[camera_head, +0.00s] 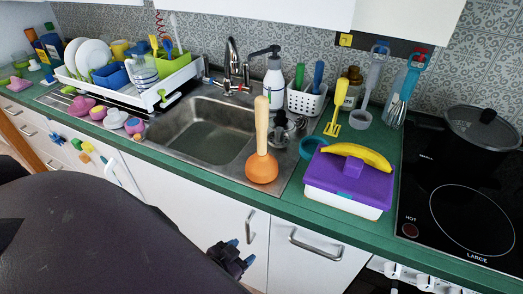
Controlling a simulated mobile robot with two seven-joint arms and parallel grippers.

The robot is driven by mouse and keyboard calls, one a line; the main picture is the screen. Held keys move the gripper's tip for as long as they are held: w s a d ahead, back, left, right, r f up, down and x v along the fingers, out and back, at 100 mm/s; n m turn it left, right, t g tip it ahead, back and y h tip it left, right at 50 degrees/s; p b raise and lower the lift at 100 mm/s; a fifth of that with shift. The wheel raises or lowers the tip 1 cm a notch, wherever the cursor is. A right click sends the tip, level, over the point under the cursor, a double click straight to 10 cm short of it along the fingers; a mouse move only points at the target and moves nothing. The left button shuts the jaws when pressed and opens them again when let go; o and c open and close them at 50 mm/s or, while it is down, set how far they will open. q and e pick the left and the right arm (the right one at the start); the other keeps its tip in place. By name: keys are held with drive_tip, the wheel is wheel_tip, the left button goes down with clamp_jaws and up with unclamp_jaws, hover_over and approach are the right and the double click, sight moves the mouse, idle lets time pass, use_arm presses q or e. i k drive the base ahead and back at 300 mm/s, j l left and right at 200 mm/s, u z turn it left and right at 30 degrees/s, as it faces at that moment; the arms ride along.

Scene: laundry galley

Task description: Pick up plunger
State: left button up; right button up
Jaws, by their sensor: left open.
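The plunger (262,145) has a pale wooden handle pointing up and an orange rubber cup. It stands upright at the front right edge of the sink, beside the purple-lidded box. My left gripper (241,252) is black with blue fingertips. It is open and appears empty, low in front of the white cabinet doors, below the counter edge and apart from the plunger. My dark arm fills the lower left. My right gripper is not in view.
A white box with a purple lid (348,185) and a banana (357,156) on top stands right of the plunger. The steel sink (214,132) lies behind it to the left. A cooktop with a black pot (477,140) is at right. The green counter front edge (215,181) is clear.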

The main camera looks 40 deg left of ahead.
sight(262, 168)
drive_tip(key=u, duration=1.4)
drive_tip(key=z, duration=1)
drive_tip(key=j+z, duration=0.25)
drive_tip(key=k+j+z, duration=0.1)
drive_tip(key=j+z, duration=0.2)
drive_tip(key=k+j, duration=0.1)
drive_tip(key=j, duration=0.4)
drive_tip(key=k+j, duration=0.1)
drive_tip(key=j, duration=0.35)
drive_tip(key=k+j, duration=0.1)
drive_tip(key=j, duration=0.4)
